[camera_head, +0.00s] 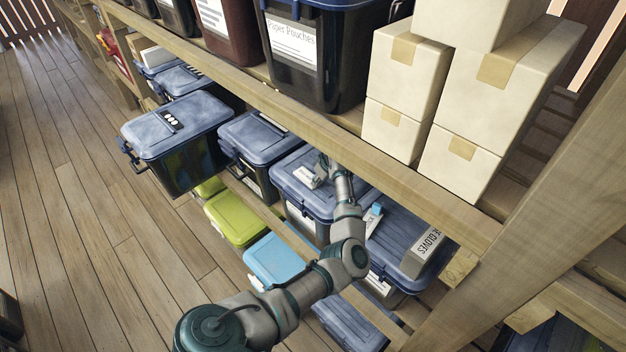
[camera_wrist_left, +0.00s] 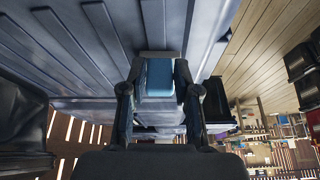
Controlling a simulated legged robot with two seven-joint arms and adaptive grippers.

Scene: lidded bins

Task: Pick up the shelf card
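My left arm reaches up from the bottom in the head view, and my left gripper (camera_head: 322,165) is low over a blue-lidded bin (camera_head: 290,180) on the middle shelf. A small white piece (camera_head: 308,178) shows on that lid beside the fingers. In the left wrist view, a blue block-like piece with a pale lower edge (camera_wrist_left: 159,78) sits between the two fingers (camera_wrist_left: 158,72), which appear closed against its sides. I cannot tell whether it is the shelf card. A grey-white card reading "GLOVES" (camera_head: 428,250) stands tilted on the right bin's lid. My right gripper is not in view.
A blue-and-white piece (camera_head: 372,218) lies near my forearm. Wooden shelf beams (camera_head: 400,190) pass close above my gripper. Cardboard boxes (camera_head: 470,110) and a black bin (camera_head: 315,60) stand on the upper shelf. Another bin (camera_head: 178,140) juts out left. The floor at left is clear.

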